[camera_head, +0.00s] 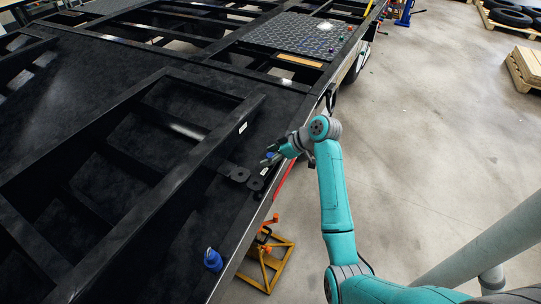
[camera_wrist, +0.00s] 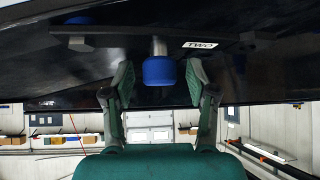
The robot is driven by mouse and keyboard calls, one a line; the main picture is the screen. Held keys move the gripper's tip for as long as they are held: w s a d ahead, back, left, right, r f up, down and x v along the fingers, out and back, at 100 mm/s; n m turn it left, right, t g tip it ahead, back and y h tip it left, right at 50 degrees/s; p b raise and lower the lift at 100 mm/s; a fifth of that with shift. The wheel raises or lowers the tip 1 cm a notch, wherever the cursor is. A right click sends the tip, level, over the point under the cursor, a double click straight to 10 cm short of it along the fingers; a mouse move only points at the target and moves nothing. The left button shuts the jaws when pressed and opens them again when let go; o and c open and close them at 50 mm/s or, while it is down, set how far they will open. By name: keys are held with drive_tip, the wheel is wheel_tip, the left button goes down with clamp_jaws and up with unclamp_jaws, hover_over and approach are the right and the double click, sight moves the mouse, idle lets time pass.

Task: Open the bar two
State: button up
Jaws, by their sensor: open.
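In the wrist view, a dark bar (camera_wrist: 120,43) carries a white label (camera_wrist: 200,45) reading "TWO". A blue cylindrical knob (camera_wrist: 158,71) on a pale metal stem hangs below the bar. My gripper (camera_wrist: 160,80) is open, with one finger on each side of the knob and a visible gap on both sides. In the head view, my gripper (camera_head: 269,158) is at the trailer's right edge, beside a dark bar end (camera_head: 235,173). The wrist and fingers partly hide the knob there.
The black trailer frame (camera_head: 90,75) fills the left. Another blue knob (camera_head: 213,259) stands nearer me on its edge. An orange and yellow stand (camera_head: 266,262) is on the floor beside the trailer. Pallets (camera_head: 526,66) lie at the far right; the floor between is clear.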

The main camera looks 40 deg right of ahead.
drive_tip(key=v, duration=1.2)
idle(0.4)
